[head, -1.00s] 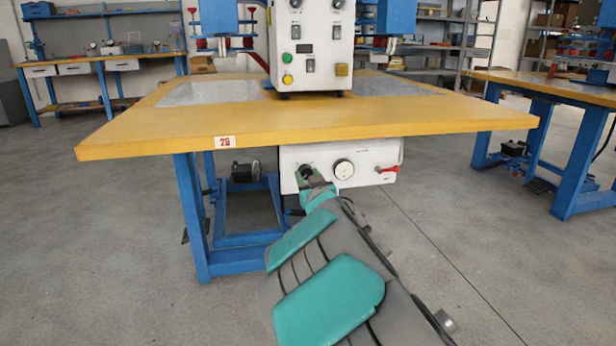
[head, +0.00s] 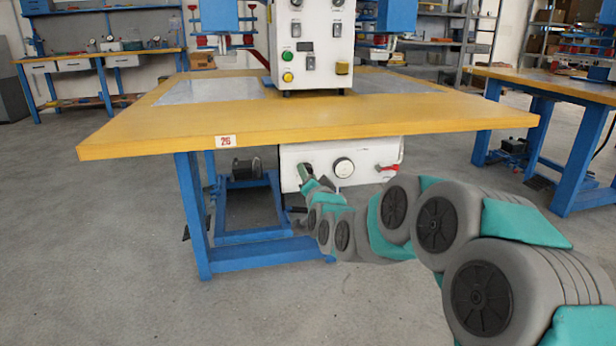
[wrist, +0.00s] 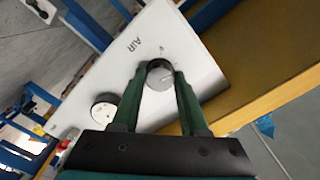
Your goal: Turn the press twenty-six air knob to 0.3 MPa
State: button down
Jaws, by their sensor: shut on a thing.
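The air knob (wrist: 160,74) is a dark round knob with a grey face, on a white panel (wrist: 100,78) marked AIR. In the wrist view my gripper (wrist: 159,76) has its two green fingers closed on the knob's sides. A round white gauge (wrist: 103,110) sits beside the knob; its reading is too small to tell. In the head view the panel (head: 322,153) hangs under the table numbered 26 (head: 225,141), with the gauge (head: 343,167) at its middle. My gripper (head: 304,173) is at the panel's left part and hides the knob there.
The yellow tabletop (head: 300,122) overhangs the panel. A red-handled valve (head: 388,167) sits at the panel's right end. Blue table legs (head: 192,215) stand to the left. A second table (head: 560,90) is at the right. The floor in front is open.

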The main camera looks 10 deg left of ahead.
jog(key=m+b, duration=0.1)
jog(key=m, duration=0.4)
jog(key=shift+m, duration=0.4)
jog(key=shift+m+b, duration=0.3)
jog(key=shift+c, duration=2.2)
grip_release()
jog(key=shift+d, duration=0.1)
jog(key=v, duration=0.7)
jog(key=shift+s+p, duration=0.35)
